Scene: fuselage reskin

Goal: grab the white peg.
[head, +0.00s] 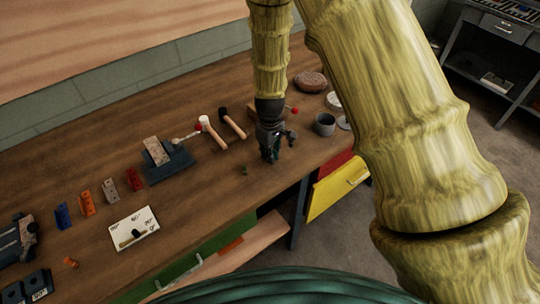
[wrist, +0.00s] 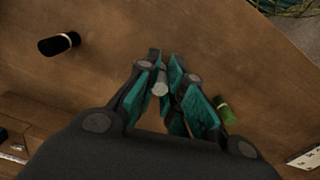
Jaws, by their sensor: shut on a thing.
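The white peg (wrist: 160,88) shows in the wrist view as a pale, round-ended piece between the fingertips of my gripper (wrist: 168,82). My gripper is shut on it, with the teal-padded fingers on either side. In the head view my gripper (head: 270,155) points down over the workbench, near its front edge. The peg cannot be made out there, and its lower part is hidden by the fingers. I cannot tell whether it touches the bench.
A green peg (wrist: 228,110) lies right of my fingers in the wrist view. A black cylinder (wrist: 56,45) lies upper left. On the bench (head: 195,205) are a white angle board (head: 134,229), a red-and-white mallet (head: 212,132) and a grey cup (head: 325,124).

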